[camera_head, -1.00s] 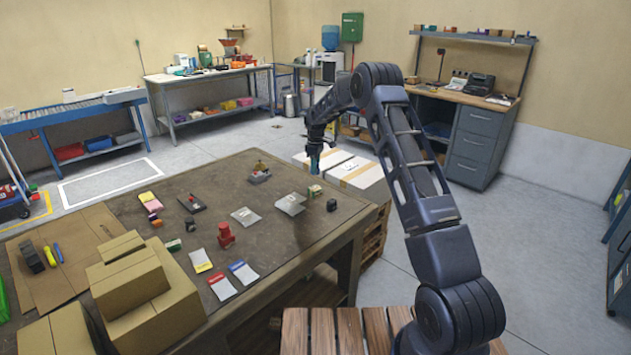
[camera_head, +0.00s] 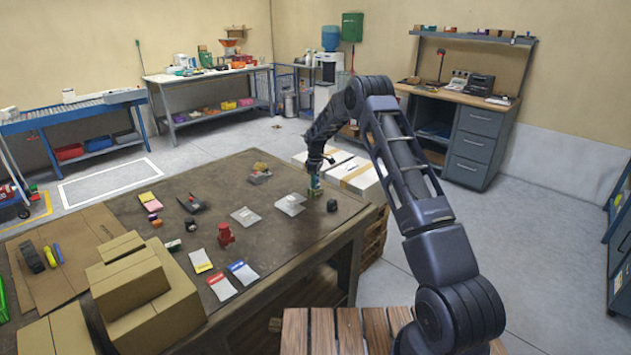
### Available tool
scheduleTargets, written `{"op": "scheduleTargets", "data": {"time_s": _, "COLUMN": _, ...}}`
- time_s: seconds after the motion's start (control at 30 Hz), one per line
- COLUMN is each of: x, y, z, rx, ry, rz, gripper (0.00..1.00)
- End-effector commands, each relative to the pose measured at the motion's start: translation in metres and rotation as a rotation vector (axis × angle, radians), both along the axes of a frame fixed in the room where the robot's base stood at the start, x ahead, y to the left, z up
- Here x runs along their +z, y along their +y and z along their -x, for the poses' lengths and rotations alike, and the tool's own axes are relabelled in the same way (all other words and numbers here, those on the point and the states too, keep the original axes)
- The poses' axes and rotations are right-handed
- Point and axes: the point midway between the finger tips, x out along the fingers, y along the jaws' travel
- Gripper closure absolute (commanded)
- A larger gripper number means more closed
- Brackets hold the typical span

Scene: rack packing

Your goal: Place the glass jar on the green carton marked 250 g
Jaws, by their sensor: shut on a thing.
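My gripper (camera_head: 315,180) is at the far right part of the brown worktable (camera_head: 270,225), pointing down close to the tabletop. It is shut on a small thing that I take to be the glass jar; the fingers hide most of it. A small green and tan item (camera_head: 315,188) shows right at the fingertips, and it looks like the green carton. Its 250 g marking is too small to read. I cannot tell whether the jar touches the carton.
A dark small block (camera_head: 332,205) stands just right of the gripper. A grey packet (camera_head: 291,205) lies just left of it. A red object (camera_head: 225,234), a dark tray (camera_head: 191,203) and several packets are spread over the table. Brown boxes (camera_head: 140,280) stand at the near left.

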Motion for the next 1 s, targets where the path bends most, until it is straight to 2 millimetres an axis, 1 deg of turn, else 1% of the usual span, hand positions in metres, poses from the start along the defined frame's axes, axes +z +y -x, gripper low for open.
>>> {"op": "scheduleTargets", "data": {"time_s": 0.07, "x": -0.002, "y": 0.000, "z": 0.000, "rx": 0.000, "ry": 0.000, "rz": 0.000, "gripper": 0.85}}
{"op": "scheduleTargets", "data": {"time_s": 0.1, "x": -0.003, "y": 0.000, "z": 0.000, "rx": 0.000, "ry": 0.000, "rz": 0.000, "gripper": 0.57}}
{"op": "scheduleTargets", "data": {"time_s": 0.17, "x": -0.002, "y": 0.000, "z": 0.000, "rx": 0.000, "ry": 0.000, "rz": 0.000, "gripper": 0.46}}
{"op": "scheduleTargets", "data": {"time_s": 0.2, "x": -0.002, "y": 0.000, "z": 0.000, "rx": 0.000, "ry": 0.000, "rz": 0.000, "gripper": 0.38}}
{"op": "scheduleTargets", "data": {"time_s": 0.5, "x": -0.001, "y": 0.000, "z": 0.000, "rx": 0.000, "ry": 0.000, "rz": 0.000, "gripper": 0.38}}
{"op": "scheduleTargets", "data": {"time_s": 0.63, "x": 0.007, "y": 0.000, "z": 0.000, "rx": 0.000, "ry": -0.001, "rz": -0.001, "gripper": 0.38}}
{"op": "scheduleTargets", "data": {"time_s": 0.77, "x": 0.026, "y": 0.000, "z": -0.001, "rx": 0.000, "ry": -0.003, "rz": -0.001, "gripper": 0.38}}
{"op": "scheduleTargets", "data": {"time_s": 1.0, "x": 0.073, "y": 0.000, "z": 0.000, "rx": 0.000, "ry": -0.002, "rz": 0.000, "gripper": 0.38}}
